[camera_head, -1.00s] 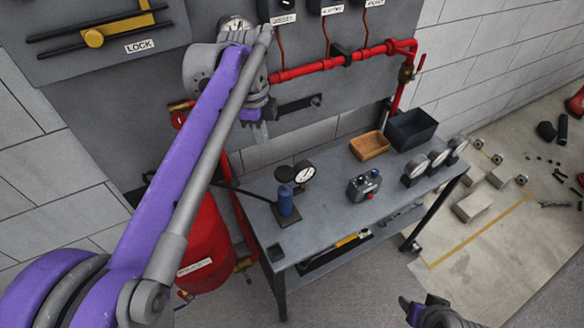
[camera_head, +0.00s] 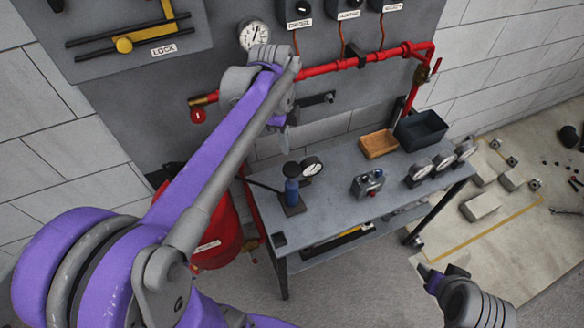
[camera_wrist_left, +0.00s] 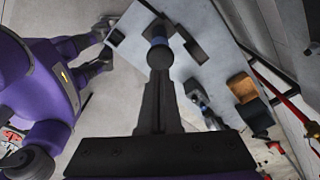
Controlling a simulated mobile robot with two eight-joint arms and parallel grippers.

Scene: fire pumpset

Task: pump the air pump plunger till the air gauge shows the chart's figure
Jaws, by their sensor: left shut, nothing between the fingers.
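The air pump (camera_head: 292,192) is a blue cylinder with a dark knob on top, upright on a small dark base on the grey workbench. A round white-faced gauge (camera_head: 312,165) stands beside it; its reading is too small to make out. My left gripper (camera_head: 284,145) is shut and empty above the pump, apart from it in the head view. In the left wrist view, its closed fingers (camera_wrist_left: 158,68) point at a dark and blue round part; contact cannot be judged. My right gripper (camera_head: 428,275) is low at the front right, away from the bench; its jaws are unclear. I see no readable chart.
The workbench (camera_head: 340,209) also carries a control box (camera_head: 368,183), several gauges along its right side, a tan tray (camera_head: 378,144) and a dark bin (camera_head: 421,129). A red pipe (camera_head: 330,67) and a lever on the back panel lie close to my left arm.

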